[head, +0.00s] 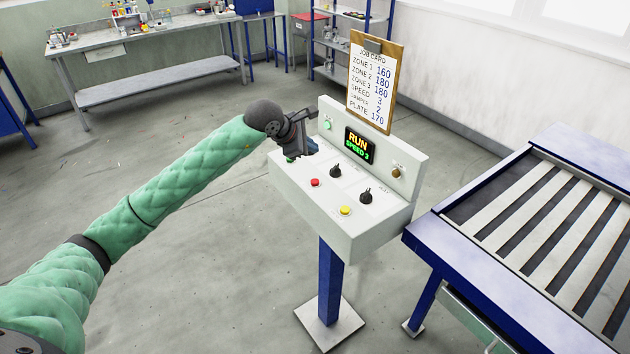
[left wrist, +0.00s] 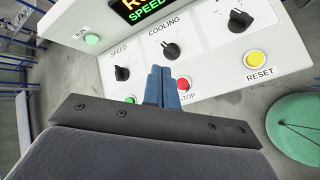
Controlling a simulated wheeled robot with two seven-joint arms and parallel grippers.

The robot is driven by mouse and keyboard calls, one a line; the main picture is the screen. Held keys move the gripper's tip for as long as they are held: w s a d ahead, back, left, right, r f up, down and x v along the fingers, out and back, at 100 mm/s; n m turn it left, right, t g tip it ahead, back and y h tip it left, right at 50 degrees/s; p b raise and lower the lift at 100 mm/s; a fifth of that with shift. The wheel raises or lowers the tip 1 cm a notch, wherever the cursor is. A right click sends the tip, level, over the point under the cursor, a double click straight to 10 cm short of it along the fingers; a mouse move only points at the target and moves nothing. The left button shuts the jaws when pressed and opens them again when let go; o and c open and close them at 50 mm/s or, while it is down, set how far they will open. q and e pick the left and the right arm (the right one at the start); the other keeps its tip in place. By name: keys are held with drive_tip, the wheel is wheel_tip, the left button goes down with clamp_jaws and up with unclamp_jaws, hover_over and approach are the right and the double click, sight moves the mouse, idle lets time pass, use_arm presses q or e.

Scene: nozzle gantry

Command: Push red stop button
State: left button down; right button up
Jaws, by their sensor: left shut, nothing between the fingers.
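The red stop button (head: 315,182) sits on the sloped top of the white control box (head: 345,238), on a blue post. My left gripper (head: 309,148) is over the box's back left part, above and behind the button in the head view. Its blue fingers (left wrist: 161,76) are shut and empty, pointing at the panel just left of the button. I cannot tell whether they touch anything. My right gripper is not in view.
Black knobs (head: 367,195) and a yellow reset button (head: 345,210) share the panel. A green button (left wrist: 130,99) is left of the fingers. The display (head: 358,145) reads RUN, SPEED 2. A job card (head: 372,90) stands behind; a slatted blue-framed table (head: 480,270) is at right.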

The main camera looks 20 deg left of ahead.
sight(312, 183)
use_arm(q)
drive_tip(key=shift+r, duration=0.1)
idle(0.3)
